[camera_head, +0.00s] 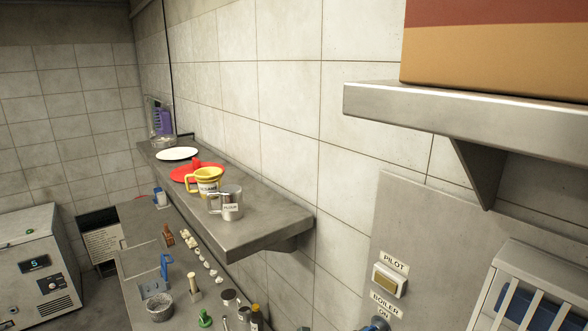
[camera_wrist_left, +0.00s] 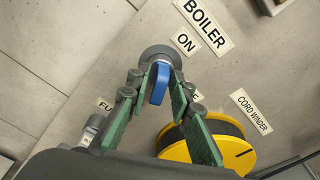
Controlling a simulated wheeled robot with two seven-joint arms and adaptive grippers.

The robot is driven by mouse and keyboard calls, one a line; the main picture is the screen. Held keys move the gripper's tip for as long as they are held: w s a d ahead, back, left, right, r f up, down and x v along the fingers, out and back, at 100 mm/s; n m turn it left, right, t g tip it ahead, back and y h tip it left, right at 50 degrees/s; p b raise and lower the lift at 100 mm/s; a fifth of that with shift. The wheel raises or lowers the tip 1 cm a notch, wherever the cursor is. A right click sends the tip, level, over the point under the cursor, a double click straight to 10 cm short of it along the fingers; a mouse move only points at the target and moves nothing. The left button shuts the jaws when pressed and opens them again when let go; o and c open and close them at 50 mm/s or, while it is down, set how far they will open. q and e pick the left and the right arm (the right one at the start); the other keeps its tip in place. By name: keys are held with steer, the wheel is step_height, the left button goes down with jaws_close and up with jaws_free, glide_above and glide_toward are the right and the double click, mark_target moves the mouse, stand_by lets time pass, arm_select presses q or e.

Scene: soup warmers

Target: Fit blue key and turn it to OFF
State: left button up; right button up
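The blue key (camera_wrist_left: 159,84) stands at the round grey switch (camera_wrist_left: 160,55) on the wall panel in the left wrist view. The ON label (camera_wrist_left: 187,42) is beside the switch, under the BOILER label (camera_wrist_left: 208,24). An OFF mark is not visible. My left gripper (camera_wrist_left: 162,78) has its green-padded fingers on both sides of the key, tips drawn together on it. How deep the key sits is hidden. In the head view the switch (camera_head: 379,324) is cut by the bottom edge, below the BOILER ON label (camera_head: 385,305). My right gripper is in neither view.
A yellow cord reel (camera_wrist_left: 238,152) by the CORD WINDER label is close to the gripper's right finger. The PILOT light (camera_head: 389,281) is above the switch. A slatted metal guard (camera_head: 530,290) stands to the right, and a steel shelf (camera_head: 450,112) juts out above.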

arm_select(q)
steer(key=shift+o, duration=0.7)
steer(key=shift+s+a, duration=0.1)
steer(key=shift+f, duration=0.1)
steer(key=shift+s+a, duration=0.2)
steer(key=shift+a, duration=0.05)
steer(key=shift+f+p+v, duration=0.15)
steer(key=shift+p+v, duration=0.15)
steer(key=shift+v, duration=1.1)
steer(key=shift+f+p+v, duration=0.15)
steer(key=shift+p+v, duration=0.2)
steer(key=shift+v, duration=1.05)
steer(key=shift+f+p+v, duration=0.15)
steer(key=shift+p+v, duration=0.15)
steer(key=shift+v, duration=1.1)
steer(key=shift+d+r, duration=0.1)
steer(key=shift+r, duration=0.05)
